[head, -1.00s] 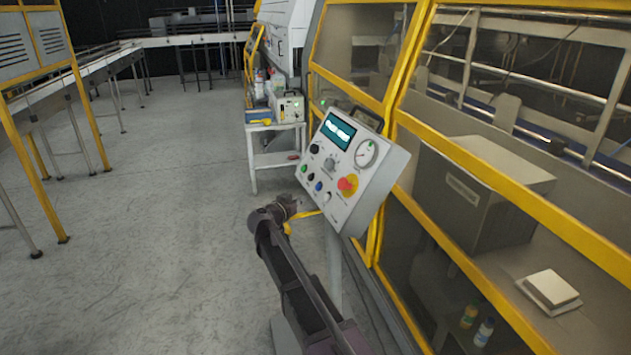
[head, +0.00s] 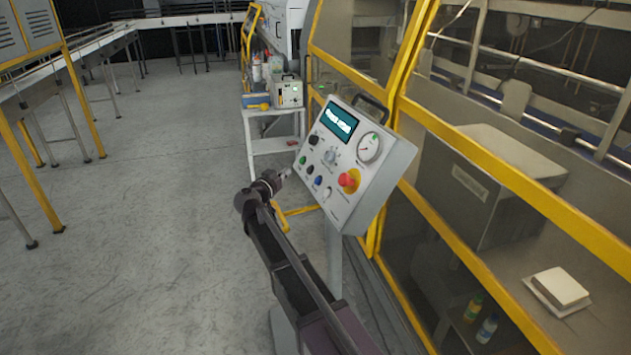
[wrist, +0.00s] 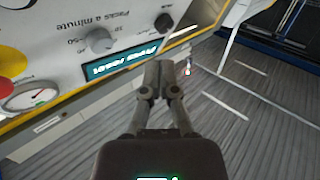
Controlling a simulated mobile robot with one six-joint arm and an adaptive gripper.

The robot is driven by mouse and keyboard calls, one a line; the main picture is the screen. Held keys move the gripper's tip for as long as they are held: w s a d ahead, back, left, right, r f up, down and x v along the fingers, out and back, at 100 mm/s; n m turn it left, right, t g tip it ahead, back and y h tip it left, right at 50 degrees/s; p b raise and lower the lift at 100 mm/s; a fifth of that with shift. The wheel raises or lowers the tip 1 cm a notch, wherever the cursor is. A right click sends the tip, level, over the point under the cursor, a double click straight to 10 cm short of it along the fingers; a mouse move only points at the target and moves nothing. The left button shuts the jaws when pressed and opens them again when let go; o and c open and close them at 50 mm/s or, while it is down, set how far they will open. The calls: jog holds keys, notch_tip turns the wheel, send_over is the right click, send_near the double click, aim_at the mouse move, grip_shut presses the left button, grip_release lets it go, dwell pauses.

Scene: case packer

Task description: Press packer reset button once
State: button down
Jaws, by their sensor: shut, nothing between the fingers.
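The packer's control panel (head: 345,205) is a tilted grey box on a post. It carries a lit display (head: 341,123), a round gauge (head: 369,147), a grey knob (head: 330,156) and a red mushroom button on yellow (head: 349,179). Small buttons sit at its lower left: a green one (head: 302,160), a black one (head: 309,170) and a blue one (head: 318,181). Their labels are too small to read, so I cannot tell which is reset. My gripper (head: 287,174) is shut and empty, just left of these buttons, apparently apart from the panel. In the wrist view the shut fingers (wrist: 160,66) are below the display (wrist: 125,62).
A yellow-framed machine enclosure (head: 470,165) stands right behind the panel. A small white table (head: 272,146) with a boxed instrument (head: 288,92) stands beyond it. A conveyor (head: 75,55) runs along the left. The floor between is clear.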

aim_at(316, 178)
jog(key=shift+d, duration=0.1)
jog(key=w+d+f+b, duration=0.2)
jog(key=d+f+b, duration=0.2)
jog(key=d, duration=0.3)
jog(key=shift+w+f, duration=0.2)
jog(key=shift+w, duration=0.2)
jog(key=shift+f+b, duration=0.1)
jog(key=shift+b, duration=0.2)
dwell(1.4)
jog(key=shift+w+d+f, duration=0.1)
jog(key=shift+w+d, duration=0.05)
jog(key=shift+d, duration=0.15)
jog(key=shift+w+d+f+b, duration=0.1)
jog(key=shift+d+f+b, duration=0.1)
jog(key=shift+d+b, duration=0.1)
dwell(1.1)
jog(key=shift+a+r, duration=0.1)
dwell(0.3)
jog(key=shift+s+a+r+p, duration=0.3)
jog(key=shift+a+p, duration=0.1)
jog(key=shift+a, duration=0.15)
